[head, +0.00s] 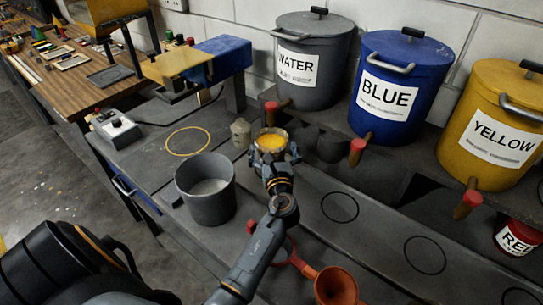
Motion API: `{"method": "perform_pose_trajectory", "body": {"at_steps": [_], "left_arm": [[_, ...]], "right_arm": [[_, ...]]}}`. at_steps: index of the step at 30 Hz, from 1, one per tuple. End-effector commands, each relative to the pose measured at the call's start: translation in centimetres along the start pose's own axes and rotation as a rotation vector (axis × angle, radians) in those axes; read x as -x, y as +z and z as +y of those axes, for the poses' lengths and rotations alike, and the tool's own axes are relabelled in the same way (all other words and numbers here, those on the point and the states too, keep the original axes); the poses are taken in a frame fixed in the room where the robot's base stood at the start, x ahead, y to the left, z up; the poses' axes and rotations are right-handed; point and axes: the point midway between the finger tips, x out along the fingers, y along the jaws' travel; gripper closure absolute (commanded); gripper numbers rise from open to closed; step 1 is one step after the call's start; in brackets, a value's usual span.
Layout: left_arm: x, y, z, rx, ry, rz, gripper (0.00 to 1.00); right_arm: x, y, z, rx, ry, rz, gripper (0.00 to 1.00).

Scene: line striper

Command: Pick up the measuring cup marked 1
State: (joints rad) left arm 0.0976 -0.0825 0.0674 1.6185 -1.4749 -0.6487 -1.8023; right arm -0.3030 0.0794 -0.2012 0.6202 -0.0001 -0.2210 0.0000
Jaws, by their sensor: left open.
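My left gripper (271,150) is open, with its fingers around a small cup-like vessel with orange-yellow inside (270,142). I cannot tell whether the fingers touch it. It stands below the grey WATER drum's tap, and no mark 1 can be read on it. A small beige container (240,133) stands just left of it, and a dark grey cup (330,148) shows further right under the shelf; no marking is legible on either. My right gripper is not in view.
A grey bucket (206,206) stands left of my forearm. The WATER drum (313,75), BLUE drum (400,92) and YELLOW drum (497,130) line the back. An orange funnel (336,286) lies at the front. The yellow-ringed spot (188,141) is bare.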

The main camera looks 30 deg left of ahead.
Motion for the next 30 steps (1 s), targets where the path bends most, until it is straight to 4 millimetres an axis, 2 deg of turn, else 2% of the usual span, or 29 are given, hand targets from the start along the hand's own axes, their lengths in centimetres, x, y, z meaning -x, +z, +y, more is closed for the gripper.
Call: {"method": "perform_pose_trajectory", "body": {"at_steps": [3,6,14,24,25,30], "left_arm": [[-1.9,0.0,0.1,0.001,0.001,-0.001,0.00],[-2.7,0.1,0.0,-0.001,-0.001,0.000,0.00],[-2.9,0.1,0.0,0.000,-0.001,0.001,0.00],[-2.8,0.1,0.0,0.000,-0.001,0.001,0.69],[-2.9,0.5,0.0,0.002,-0.002,-0.006,0.73],[-2.9,0.5,0.0,0.001,-0.002,-0.005,0.73]], "right_arm": [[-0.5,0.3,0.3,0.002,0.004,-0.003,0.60],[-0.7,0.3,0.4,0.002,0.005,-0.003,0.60],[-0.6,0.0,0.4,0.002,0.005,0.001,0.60],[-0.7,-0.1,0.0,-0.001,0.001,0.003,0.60],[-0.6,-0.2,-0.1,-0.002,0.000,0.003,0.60],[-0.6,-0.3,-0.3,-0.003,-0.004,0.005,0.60]]}}
